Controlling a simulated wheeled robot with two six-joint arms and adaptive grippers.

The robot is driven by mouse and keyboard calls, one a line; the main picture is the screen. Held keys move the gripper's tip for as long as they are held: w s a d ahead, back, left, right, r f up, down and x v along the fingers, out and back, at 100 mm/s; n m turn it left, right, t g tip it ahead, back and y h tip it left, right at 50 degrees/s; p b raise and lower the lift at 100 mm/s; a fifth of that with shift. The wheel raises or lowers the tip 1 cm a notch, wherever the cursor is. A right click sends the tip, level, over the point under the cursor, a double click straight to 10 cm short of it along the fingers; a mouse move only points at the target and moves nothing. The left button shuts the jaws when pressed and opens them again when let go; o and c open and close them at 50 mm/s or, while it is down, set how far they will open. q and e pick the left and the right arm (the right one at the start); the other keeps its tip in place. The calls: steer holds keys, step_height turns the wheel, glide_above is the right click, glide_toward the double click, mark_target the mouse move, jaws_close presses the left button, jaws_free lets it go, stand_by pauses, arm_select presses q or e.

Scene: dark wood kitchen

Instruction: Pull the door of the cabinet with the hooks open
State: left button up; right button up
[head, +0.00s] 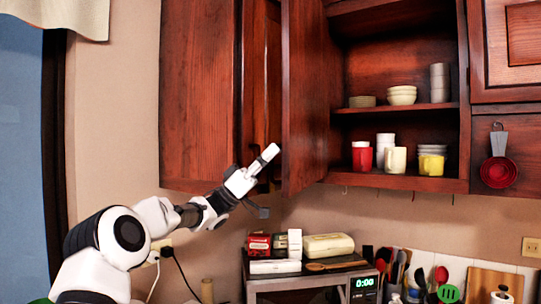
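The cabinet (395,184) has small hooks (413,196) under its bottom edge, and its inside shelves are in plain view. Its dark red-brown door (305,100) stands swung out at the left of the opening. My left gripper (265,180) is at the lower left of this door, close to its bottom edge. Its fingers are spread apart, one pointing up and one lower down, with nothing seen between them. I cannot tell whether it touches the door. My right gripper is not in view.
Bowls (402,95), a red mug (362,157) and yellow cups (431,164) stand on the shelves. Below are a microwave (362,288) with boxes on top and several utensils (440,275).

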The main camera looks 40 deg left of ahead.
arm_select(q)
steer(key=shift+w+f, duration=0.1)
steer(key=v, duration=1.2)
steer(key=shift+a, duration=0.1)
